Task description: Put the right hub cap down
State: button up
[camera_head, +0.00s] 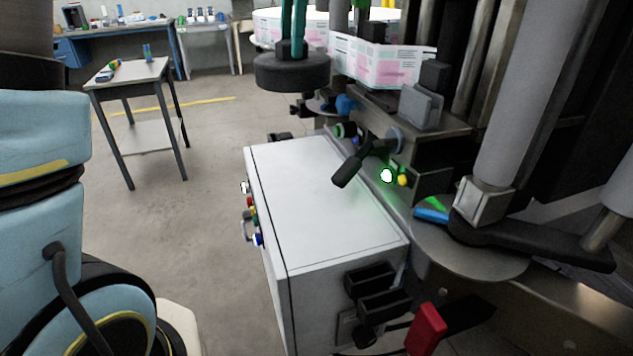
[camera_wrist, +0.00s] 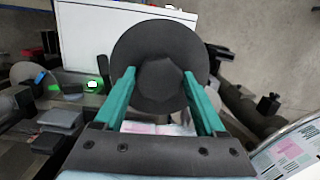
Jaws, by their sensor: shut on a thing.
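The right hub cap is a dark grey round disc (camera_head: 292,75) with a raised knob on top. My gripper (camera_head: 292,45), with its teal fingers, is shut on that knob and holds the cap about level in the air. In the wrist view the cap (camera_wrist: 140,47) fills the upper middle, with its knob between the fingertips (camera_wrist: 160,76). In the head view the cap shows beyond the far end of the white cabinet (camera_head: 330,205) and in front of a label reel (camera_head: 268,30). The cap's underside is hidden.
The cabinet's white top is bare. A lever with a black handle (camera_head: 348,172) reaches over its right edge. Another label reel (camera_head: 385,66) and machine columns stand close on the right. A small grey table (camera_head: 135,72) stands at the back left, with some free top.

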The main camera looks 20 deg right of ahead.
jog(key=shift+s+d+r+m, duration=0.3)
jog(key=shift+s+d+r, duration=0.1)
jog(key=shift+r, duration=0.1)
jog(key=shift+d+f, duration=0.1)
jog(key=shift+f, duration=0.1)
notch_tip(320, 180, down, 17)
jog(key=shift+f+p, duration=0.1)
jog(key=shift+p, duration=0.95)
jog(key=shift+f, duration=0.15)
jog(key=o, duration=1.5)
jog(key=shift+s, duration=0.1)
